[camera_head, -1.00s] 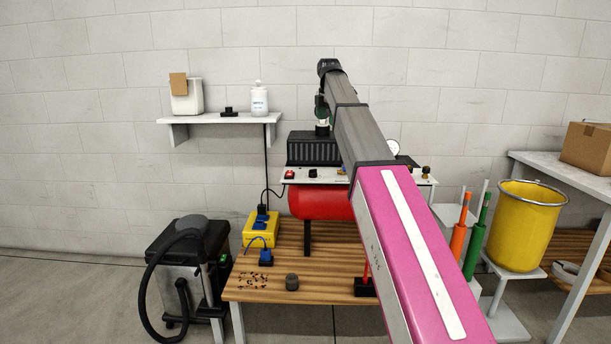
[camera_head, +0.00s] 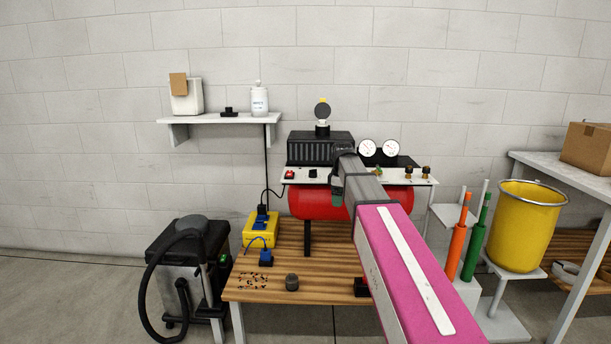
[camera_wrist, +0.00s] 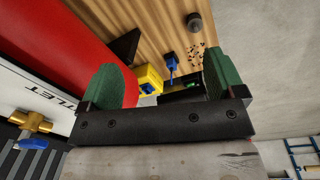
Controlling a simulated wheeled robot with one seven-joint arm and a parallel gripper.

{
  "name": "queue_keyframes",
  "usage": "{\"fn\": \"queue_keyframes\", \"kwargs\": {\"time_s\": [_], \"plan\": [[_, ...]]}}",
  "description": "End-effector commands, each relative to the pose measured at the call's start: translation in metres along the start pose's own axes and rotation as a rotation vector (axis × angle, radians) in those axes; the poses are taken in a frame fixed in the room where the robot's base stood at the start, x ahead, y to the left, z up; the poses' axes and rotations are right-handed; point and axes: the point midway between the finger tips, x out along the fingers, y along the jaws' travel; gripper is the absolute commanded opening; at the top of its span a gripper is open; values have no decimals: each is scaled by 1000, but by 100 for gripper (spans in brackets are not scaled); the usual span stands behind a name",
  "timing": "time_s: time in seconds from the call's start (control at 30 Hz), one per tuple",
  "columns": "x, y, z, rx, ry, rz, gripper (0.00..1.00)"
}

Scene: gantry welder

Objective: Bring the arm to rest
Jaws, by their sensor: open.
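My arm reaches forward over the wooden bench (camera_head: 262,283), its pink and grey links crossing the right part of the compressor in the head view. My gripper (camera_wrist: 163,84) is open, with its two green fingers apart and nothing between them. In the head view a green fingertip of my gripper (camera_head: 337,199) shows in front of the red tank (camera_head: 312,204); the rest is mostly hidden behind my arm. The red tank (camera_wrist: 52,60) lies close to the left finger in the wrist view.
A white panel (camera_head: 328,176) with gauges and valves sits above the tank. A yellow box (camera_head: 262,230), a blue plug (camera_head: 267,258) and a grey cylinder (camera_head: 292,282) are on the bench. A yellow bucket (camera_head: 524,228) stands right; a black machine (camera_head: 188,250) stands left.

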Motion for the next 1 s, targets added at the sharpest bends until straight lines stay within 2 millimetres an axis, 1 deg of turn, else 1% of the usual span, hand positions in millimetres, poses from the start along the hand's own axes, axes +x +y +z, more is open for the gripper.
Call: {"fn": "queue_keyframes", "kwargs": {"time_s": [0.03, 0.2, 0.3, 0.37, 0.4, 0.5, 0.57, 0.6, 0.7, 0.8, 0.9, 1.0], "plan": [[22, -17, 12, 62, -4, -8, 88], [84, -57, 40, 294, -10, -19, 88], [117, -82, 57, 431, -15, -25, 88], [135, -98, 67, 515, -18, -28, 88], [147, -110, 74, 570, -21, -31, 88], [174, -138, 91, 709, -28, -36, 88], [189, -155, 102, 792, -32, -39, 88], [199, -167, 108, 847, -35, -41, 88], [219, -195, 123, 977, -43, -44, 88], [234, -218, 135, 1084, -49, -46, 88], [244, -232, 144, 1161, -53, -47, 88], [249, -240, 148, 1205, -55, -47, 88]]}}
